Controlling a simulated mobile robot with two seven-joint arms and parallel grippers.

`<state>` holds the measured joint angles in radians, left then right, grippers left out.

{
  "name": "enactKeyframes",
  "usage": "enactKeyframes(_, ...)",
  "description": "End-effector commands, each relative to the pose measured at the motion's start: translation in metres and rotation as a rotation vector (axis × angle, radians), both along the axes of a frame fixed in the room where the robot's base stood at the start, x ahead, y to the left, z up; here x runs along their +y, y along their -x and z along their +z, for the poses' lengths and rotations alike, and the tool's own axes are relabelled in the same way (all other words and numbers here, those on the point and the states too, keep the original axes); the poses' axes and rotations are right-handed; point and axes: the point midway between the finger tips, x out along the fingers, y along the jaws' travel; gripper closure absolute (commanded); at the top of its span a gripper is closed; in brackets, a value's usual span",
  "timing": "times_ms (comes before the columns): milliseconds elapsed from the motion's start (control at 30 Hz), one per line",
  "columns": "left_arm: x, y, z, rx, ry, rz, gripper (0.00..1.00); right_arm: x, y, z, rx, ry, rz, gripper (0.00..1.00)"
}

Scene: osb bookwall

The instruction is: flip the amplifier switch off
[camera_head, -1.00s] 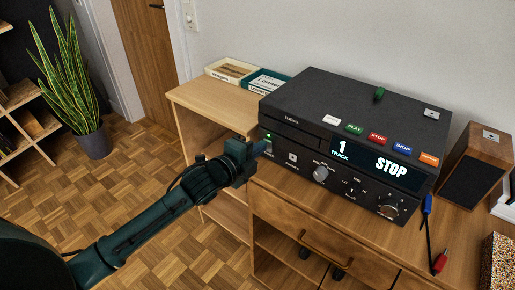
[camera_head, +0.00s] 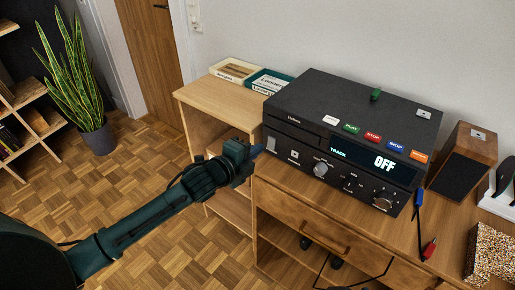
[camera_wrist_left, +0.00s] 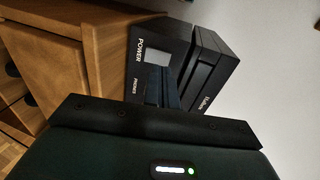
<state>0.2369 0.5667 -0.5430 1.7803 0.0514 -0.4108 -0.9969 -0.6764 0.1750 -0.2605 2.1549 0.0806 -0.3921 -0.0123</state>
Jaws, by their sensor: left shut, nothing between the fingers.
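My right gripper is not in view.
Two small trays (camera_head: 235,70) of cards sit on the sideboard (camera_head: 200,95) left of the amplifier. A wooden speaker (camera_head: 465,160) stands to the right. A blue and red cable (camera_head: 420,215) lies in front of it.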

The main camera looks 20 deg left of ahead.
Motion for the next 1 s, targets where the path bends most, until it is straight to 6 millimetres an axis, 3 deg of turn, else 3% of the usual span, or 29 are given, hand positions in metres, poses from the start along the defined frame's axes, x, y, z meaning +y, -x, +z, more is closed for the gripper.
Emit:
enactKeyframes(200, 0.016, 0.042, 0.020, 0.001, -0.004, -0.003, 1.00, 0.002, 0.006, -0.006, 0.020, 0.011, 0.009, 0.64)
enactKeyframes(433, 0.028, 0.075, 0.036, 0.000, -0.002, 0.000, 1.00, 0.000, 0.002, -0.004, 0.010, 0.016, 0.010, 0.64)
enactKeyframes(633, 0.031, 0.085, 0.042, 0.001, -0.001, 0.000, 1.00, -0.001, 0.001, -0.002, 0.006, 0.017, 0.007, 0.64)
enactKeyframes(1000, 0.032, 0.085, 0.042, 0.000, -0.001, 0.000, 1.00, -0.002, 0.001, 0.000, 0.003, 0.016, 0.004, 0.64)
